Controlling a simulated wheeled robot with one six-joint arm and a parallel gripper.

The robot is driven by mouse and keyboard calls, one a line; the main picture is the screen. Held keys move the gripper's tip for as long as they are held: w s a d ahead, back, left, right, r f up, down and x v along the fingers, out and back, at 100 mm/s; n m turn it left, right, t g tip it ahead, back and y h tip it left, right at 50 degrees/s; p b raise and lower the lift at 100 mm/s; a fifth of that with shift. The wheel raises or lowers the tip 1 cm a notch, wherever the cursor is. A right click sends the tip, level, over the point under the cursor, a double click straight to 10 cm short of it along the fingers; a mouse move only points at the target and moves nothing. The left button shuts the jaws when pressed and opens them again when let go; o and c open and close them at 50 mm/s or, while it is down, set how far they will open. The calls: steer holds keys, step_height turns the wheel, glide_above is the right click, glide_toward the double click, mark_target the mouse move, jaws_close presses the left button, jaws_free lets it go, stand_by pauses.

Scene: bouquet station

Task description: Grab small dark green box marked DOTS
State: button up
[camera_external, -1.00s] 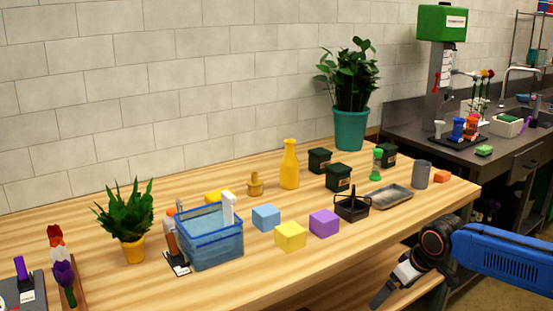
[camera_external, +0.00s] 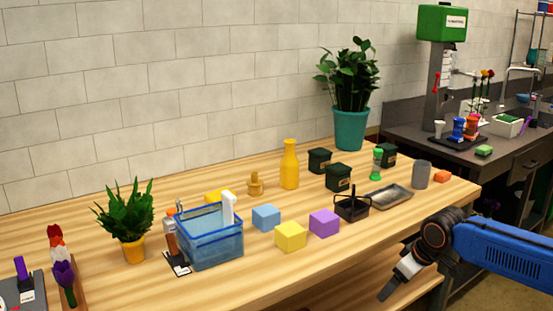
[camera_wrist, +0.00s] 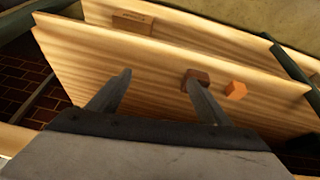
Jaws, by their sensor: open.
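Three small dark green boxes stand on the wooden table in the external view: one at the back (camera_external: 319,161), one nearer the front (camera_external: 338,178), and one at the right (camera_external: 388,155), partly behind a green-topped item. Their labels are too small to read, so I cannot tell which is marked DOTS. My gripper (camera_external: 385,293) is low in front of the table's front edge, well away from the boxes, pointing down to the left. In the wrist view my gripper (camera_wrist: 158,78) is open, with nothing between its fingers. No green box shows in the wrist view.
A black caddy (camera_external: 352,207), a grey tray (camera_external: 391,197), a grey cup (camera_external: 421,174) and a green-topped item (camera_external: 377,164) stand around the boxes. A yellow bottle (camera_external: 289,165) is left of them. A purple cube (camera_external: 324,222) sits near the front edge.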

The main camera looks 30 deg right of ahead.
steer(key=d+r+n+h, duration=0.1)
steer(key=d+r+n, duration=0.15)
steer(key=r, duration=0.45)
steer(key=d+r+n+h, duration=0.15)
steer(key=r+n, duration=0.25)
steer(key=r, duration=0.4)
step_height(320, 180, up, 21)
steer(key=n+g, duration=0.5)
steer(key=n, duration=0.6)
glide_above(339, 167)
steer(key=a, duration=0.3)
steer(key=shift+y, duration=0.45)
steer(key=f, duration=0.4)
steer(key=d+f, duration=0.1)
steer(key=f, duration=0.2)
steer(key=d+f, duration=0.1)
steer(key=f, duration=0.3)
steer(key=shift+w+d+f, duration=0.1)
steer(key=shift+w+f, duration=0.2)
steer(key=shift+s+d+f, duration=0.1)
steer(key=shift+d+f, duration=0.15)
steer(key=shift+f, duration=1.05)
steer(key=shift+s+d+f, duration=0.1)
steer(key=shift+d+f, duration=0.1)
steer(key=shift+f, duration=1.1)
steer(key=c, duration=1.2)
